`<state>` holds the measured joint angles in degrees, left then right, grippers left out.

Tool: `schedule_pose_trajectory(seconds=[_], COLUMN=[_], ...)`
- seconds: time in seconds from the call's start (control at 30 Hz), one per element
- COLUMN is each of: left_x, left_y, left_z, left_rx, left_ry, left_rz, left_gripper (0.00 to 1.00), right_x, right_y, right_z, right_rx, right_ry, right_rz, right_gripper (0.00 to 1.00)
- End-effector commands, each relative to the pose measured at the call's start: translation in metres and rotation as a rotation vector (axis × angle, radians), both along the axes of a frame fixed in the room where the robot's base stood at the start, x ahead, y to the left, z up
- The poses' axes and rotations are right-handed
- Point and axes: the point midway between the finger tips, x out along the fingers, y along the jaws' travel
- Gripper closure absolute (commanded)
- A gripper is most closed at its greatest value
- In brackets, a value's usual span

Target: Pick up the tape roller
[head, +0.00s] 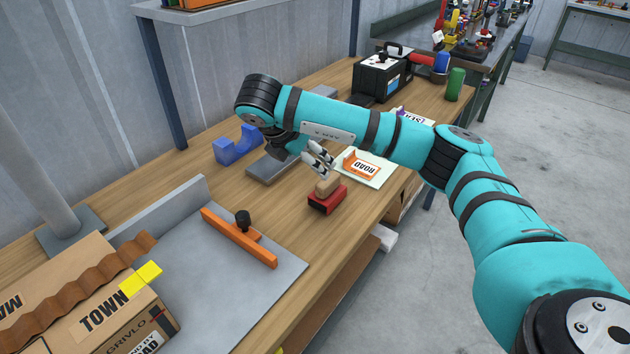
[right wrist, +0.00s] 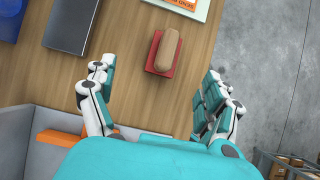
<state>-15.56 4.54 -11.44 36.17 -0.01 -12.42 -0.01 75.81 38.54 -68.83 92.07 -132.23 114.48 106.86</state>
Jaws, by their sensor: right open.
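The red block with a rounded tan top (head: 327,198), which looks like the tape roller, stands on the wooden workbench. In the right wrist view the tan top (right wrist: 170,48) runs lengthwise along the red base (right wrist: 156,66). My right gripper (head: 318,160) is open and empty. In the head view its fingers show just behind the roller. In the right wrist view the roller lies ahead of the open right gripper (right wrist: 157,88), between the lines of its two fingers and apart from them. My left gripper is in neither view.
A grey plate (head: 275,165), a blue cradle (head: 237,146) and a ROAD sheet (head: 366,167) lie near the roller. A grey tray (head: 262,285) with an orange bar (head: 238,238) and a TOWN carton (head: 100,315) stand left.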

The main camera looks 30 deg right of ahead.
Motion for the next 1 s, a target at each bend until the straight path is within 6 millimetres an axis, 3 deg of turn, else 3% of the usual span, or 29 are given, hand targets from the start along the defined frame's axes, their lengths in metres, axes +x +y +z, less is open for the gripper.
schedule_pose_trajectory(seconds=[0.13,0.3,0.43,0.57,0.8,1.0], left_x=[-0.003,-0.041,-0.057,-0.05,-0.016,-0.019], left_y=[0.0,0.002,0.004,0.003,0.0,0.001], left_z=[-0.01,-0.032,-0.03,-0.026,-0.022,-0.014], left_rx=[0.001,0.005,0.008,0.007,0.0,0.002], left_ry=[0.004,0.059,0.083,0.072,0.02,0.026], left_rz=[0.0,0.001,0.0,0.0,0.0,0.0], left_gripper=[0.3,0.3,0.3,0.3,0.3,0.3], right_x=[0.001,0.008,0.014,0.019,0.023,0.024], right_y=[-0.013,-0.031,-0.045,-0.056,-0.066,-0.079], right_z=[-0.016,-0.051,-0.067,-0.085,-0.102,-0.125], right_rx=[-0.016,-0.012,-0.014,-0.014,-0.014,-0.015], right_ry=[0.0,0.003,0.003,0.002,-0.001,0.003], right_rz=[-0.022,-0.021,-0.019,-0.017,-0.015,-0.016], right_gripper=[0.15,0.15,0.15,0.15,0.15,0.15])
